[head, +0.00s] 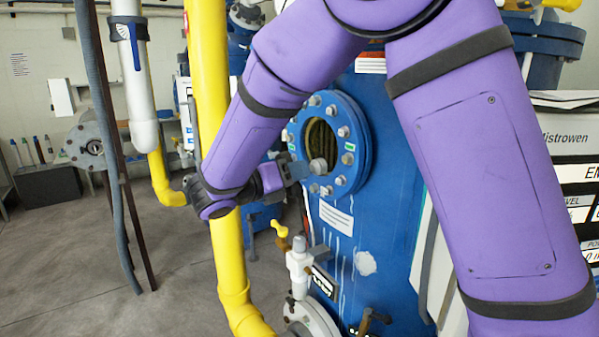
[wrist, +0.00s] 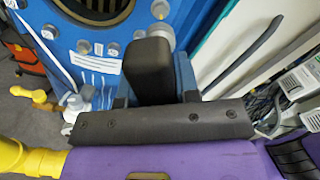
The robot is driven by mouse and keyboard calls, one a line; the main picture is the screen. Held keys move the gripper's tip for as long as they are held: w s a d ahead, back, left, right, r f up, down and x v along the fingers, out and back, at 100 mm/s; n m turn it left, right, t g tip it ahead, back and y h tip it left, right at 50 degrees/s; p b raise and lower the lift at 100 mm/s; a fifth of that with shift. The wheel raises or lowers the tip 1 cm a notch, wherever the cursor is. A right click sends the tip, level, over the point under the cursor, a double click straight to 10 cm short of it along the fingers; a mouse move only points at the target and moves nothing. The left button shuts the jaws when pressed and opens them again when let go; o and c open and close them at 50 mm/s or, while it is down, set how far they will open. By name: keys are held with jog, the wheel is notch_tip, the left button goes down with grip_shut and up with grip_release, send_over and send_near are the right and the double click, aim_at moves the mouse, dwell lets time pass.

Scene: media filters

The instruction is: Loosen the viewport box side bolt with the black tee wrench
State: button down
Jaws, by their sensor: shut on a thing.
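The viewport (head: 362,150) is a round window in a blue flange with several grey bolts around it. Its lower rim also shows at the upper left of the wrist view (wrist: 62,30). My gripper (head: 299,170) is at the viewport's lower left. It is shut; a dark block in front of it (wrist: 148,72) fills the middle of the wrist view. I cannot tell finger from wrench handle there. A light grey round piece (head: 318,166) shows just beyond the fingertips, close to the flange. The black tee wrench is mostly hidden, and its seating on a bolt cannot be made out.
A yellow pipe (head: 212,90) runs upright behind my forearm. Below the viewport, a white valve with a yellow handle (head: 298,262) sticks out from the blue tank (head: 385,235). White panels and grey cabling (wrist: 290,95) stand right in the wrist view. Open floor lies left.

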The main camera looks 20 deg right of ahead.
aim_at(317, 166)
dwell(0.4)
jog(key=shift+x, duration=2.9)
jog(key=shift+x, duration=1.35)
jog(key=n, duration=0.4)
jog(key=shift+n, duration=0.6)
